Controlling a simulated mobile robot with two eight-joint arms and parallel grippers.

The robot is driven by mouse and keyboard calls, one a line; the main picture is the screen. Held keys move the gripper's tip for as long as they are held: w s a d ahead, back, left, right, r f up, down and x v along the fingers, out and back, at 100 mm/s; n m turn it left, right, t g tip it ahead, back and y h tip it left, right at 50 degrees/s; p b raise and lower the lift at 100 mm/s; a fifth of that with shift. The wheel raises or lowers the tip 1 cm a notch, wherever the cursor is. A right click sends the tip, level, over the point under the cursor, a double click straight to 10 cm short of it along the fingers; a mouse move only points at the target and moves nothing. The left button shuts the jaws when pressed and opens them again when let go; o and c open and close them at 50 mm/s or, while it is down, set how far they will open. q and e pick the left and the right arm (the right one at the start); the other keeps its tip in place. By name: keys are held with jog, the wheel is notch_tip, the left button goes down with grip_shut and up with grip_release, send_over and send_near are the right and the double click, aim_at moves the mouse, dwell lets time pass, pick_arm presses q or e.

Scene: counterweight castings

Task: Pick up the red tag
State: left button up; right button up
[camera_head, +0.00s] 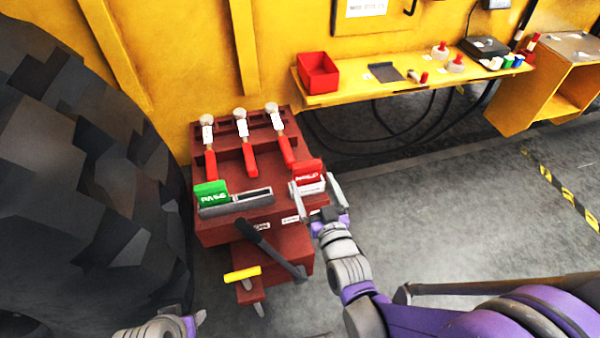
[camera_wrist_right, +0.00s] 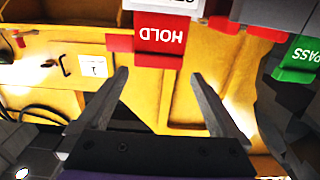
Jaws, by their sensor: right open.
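The red tag (camera_head: 308,172) stands at the right front of the dark red casting, with a white block (camera_head: 312,187) below it. In the right wrist view the red tag (camera_wrist_right: 160,42) reads HOLD upside down. My right gripper (camera_head: 316,187) is open, its fingers spread to either side of the tag in the head view. In the wrist view its empty fingertips (camera_wrist_right: 158,78) point at the tag, which shows just past them. Contact cannot be told. My left gripper (camera_head: 196,320) only partly shows at the bottom left edge; its jaws are unclear.
A green PASS tag (camera_head: 211,194) stands in a grey holder (camera_head: 236,204) at the left of the casting (camera_head: 230,232). Several red-handled tools stand behind. A black lever (camera_head: 268,248) juts forward. A yellow shelf (camera_head: 350,96) holds a red bin (camera_head: 318,72). A huge tyre fills the left.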

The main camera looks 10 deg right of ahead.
aim_at(308, 168)
jog(key=w, duration=1)
jog(key=shift+f, duration=0.4)
jog(key=c, duration=1)
jog(key=shift+r, duration=0.1)
